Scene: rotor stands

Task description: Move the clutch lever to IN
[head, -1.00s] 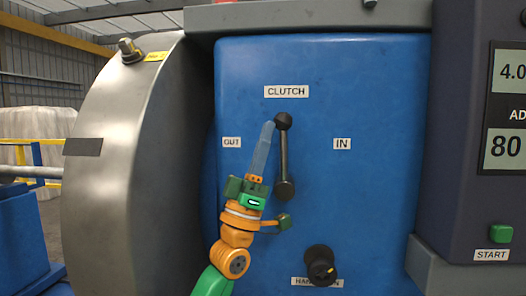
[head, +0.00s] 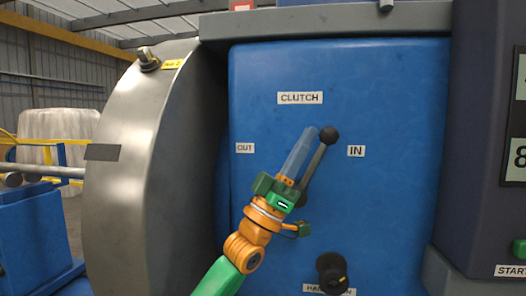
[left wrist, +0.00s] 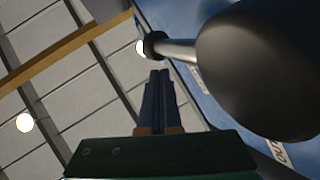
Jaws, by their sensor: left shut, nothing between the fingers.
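The clutch lever (head: 316,168) is on the blue panel under the CLUTCH label, with a dark ball knob (head: 329,134) at its top. It leans to the right, toward the IN label (head: 356,151) and away from the OUT label (head: 245,148). My left gripper (head: 313,131) is shut and empty, its fingertips just left of the knob; I cannot tell whether they touch it. The gripper body partly hides the lever's lower end. In the left wrist view the shut fingers (left wrist: 160,90) lie beside the lever's metal shaft (left wrist: 183,48). My right gripper is not in view.
A black hand knob (head: 331,272) sticks out of the blue panel (head: 400,200) below the lever. A grey metal drum (head: 130,190) stands at the left. A dark control box (head: 485,170) with displays and a START label stands at the right.

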